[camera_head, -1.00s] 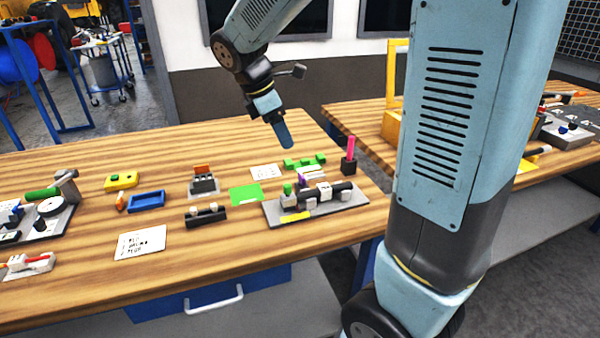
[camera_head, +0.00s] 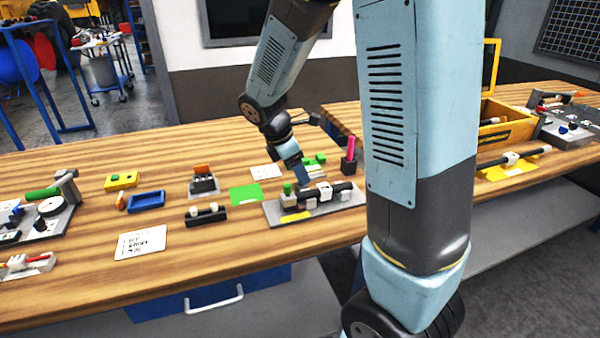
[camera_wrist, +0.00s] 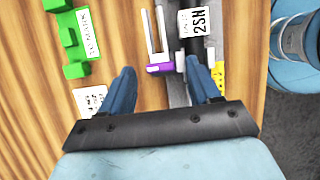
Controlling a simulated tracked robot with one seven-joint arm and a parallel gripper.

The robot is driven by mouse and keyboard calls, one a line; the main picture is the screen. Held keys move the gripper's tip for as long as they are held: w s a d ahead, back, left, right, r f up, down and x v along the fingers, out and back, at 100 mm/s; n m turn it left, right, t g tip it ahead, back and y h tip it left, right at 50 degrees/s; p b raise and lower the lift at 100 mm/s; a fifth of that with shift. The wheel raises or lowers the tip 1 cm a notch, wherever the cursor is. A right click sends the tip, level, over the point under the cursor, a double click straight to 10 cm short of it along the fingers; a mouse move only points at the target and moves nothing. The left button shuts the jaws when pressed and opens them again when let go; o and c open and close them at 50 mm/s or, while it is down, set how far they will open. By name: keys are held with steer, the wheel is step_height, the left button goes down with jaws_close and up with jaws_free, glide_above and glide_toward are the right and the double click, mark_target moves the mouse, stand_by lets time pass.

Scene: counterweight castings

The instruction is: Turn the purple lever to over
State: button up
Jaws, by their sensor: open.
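The purple lever piece (camera_wrist: 160,69) shows in the wrist view between my fingertips, crosswise at the end of a white U-shaped part (camera_wrist: 151,35). A dark bar (camera_wrist: 178,88) runs beside it. My gripper (camera_wrist: 160,66) is open, one blue finger on each side of the purple piece with gaps; I cannot tell whether it is at finger height. In the head view, my gripper (camera_head: 313,178) is low over the grey fixture plate (camera_head: 335,207), and its fingers hide most of the lever area. A white block with printed letters (camera_wrist: 194,22) sits right of the lever.
A green stepped block (camera_wrist: 70,38) and a white card (camera_wrist: 90,101) lie left of my fingers. A black holder with a pink rod (camera_head: 349,163) stands behind the fixture. A green mat (camera_head: 245,194) and black block (camera_head: 205,215) lie left, with bare wood between.

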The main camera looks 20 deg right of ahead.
steer(key=shift+x, duration=0.8)
steer(key=shift+r, duration=0.1)
steer(key=c, duration=1)
